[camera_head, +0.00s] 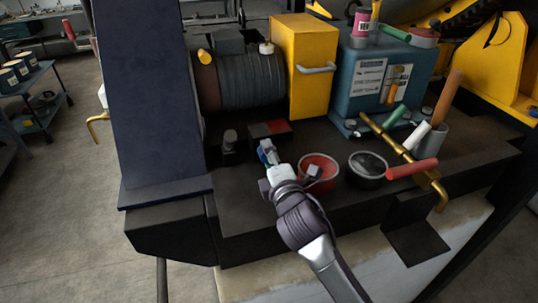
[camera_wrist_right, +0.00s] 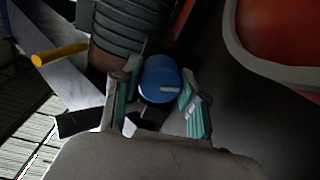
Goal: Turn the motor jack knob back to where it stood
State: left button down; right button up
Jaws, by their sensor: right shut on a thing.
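The motor jack knob (camera_wrist_right: 160,80) is a round blue knob with a white pointer mark on its face. In the wrist view it sits between the teal-padded fingers of my right gripper (camera_wrist_right: 162,98), which is shut on it. In the head view my right gripper (camera_head: 268,153) reaches in from the lower right to the dark base plate, in front of the ribbed grey motor (camera_head: 250,82). There the gripper mostly hides the knob. The white mark points to the right in the wrist view. My left gripper is not in view.
A red-filled bowl (camera_head: 319,170) stands close right of my right gripper, with a dark bowl (camera_head: 367,168) beyond it. A yellow box (camera_head: 303,60) and a blue case (camera_head: 370,85) stand behind. A dark post (camera_head: 152,90) rises at left. A brass bar (camera_head: 400,148) lies at right.

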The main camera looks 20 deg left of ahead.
jog(key=shift+m, duration=1.1)
jog(key=o, duration=1.1)
jog(key=shift+o, duration=0.2)
jog(key=v, duration=1.2)
